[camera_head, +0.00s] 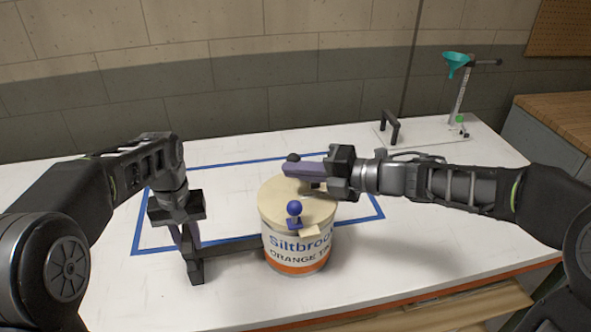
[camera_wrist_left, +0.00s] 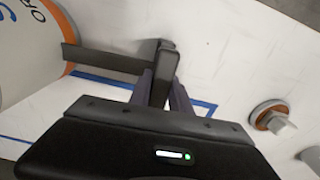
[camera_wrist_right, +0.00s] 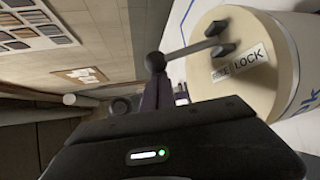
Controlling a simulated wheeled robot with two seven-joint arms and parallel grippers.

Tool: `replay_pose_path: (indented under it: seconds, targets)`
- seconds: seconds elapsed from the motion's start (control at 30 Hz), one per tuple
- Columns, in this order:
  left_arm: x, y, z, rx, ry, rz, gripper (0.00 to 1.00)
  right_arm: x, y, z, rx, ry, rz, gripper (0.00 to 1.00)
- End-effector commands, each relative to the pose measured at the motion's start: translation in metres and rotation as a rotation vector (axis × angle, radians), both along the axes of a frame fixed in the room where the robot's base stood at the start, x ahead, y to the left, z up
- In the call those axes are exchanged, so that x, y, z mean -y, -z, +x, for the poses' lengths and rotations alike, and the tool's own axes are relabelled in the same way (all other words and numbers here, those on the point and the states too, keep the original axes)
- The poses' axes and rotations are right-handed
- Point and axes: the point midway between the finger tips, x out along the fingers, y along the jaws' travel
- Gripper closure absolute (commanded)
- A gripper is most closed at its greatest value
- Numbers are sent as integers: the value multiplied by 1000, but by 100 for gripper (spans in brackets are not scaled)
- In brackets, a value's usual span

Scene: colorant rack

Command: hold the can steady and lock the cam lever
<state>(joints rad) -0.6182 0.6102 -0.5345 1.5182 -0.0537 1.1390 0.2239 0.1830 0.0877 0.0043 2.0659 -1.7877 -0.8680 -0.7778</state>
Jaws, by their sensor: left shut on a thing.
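The can (camera_head: 297,250), white with an orange band and a cream lid (camera_head: 275,205), stands upright on the table. My left gripper (camera_head: 192,240) is shut on the dark bar handle (camera_wrist_left: 110,62) at the can's left side. The cam lever (camera_wrist_right: 187,50) is a grey bar with a dark ball knob (camera_wrist_right: 155,62), which sticks out past the lid's edge in the right wrist view.
A blue ball on a small base (camera_head: 294,209) sits at the lid's front edge. Blue tape (camera_head: 150,250) outlines a rectangle on the white table.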

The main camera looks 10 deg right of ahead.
Motion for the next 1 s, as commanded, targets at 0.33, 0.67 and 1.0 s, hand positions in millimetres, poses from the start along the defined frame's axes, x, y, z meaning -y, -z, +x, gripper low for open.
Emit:
replay_pose_path:
  seconds: [0.33, 0.67, 1.0]
  targets:
    - [-1, 0, 0, 0, 1, 1, 100, 7, -3, 2, 0, 8, 54, 100]
    - [-2, 1, 0, -2, 1, 4, 100, 14, -6, 3, -3, 13, 131, 100]
    - [-4, 1, -1, -3, 0, 7, 100, 34, -14, 5, -1, 20, 189, 100]
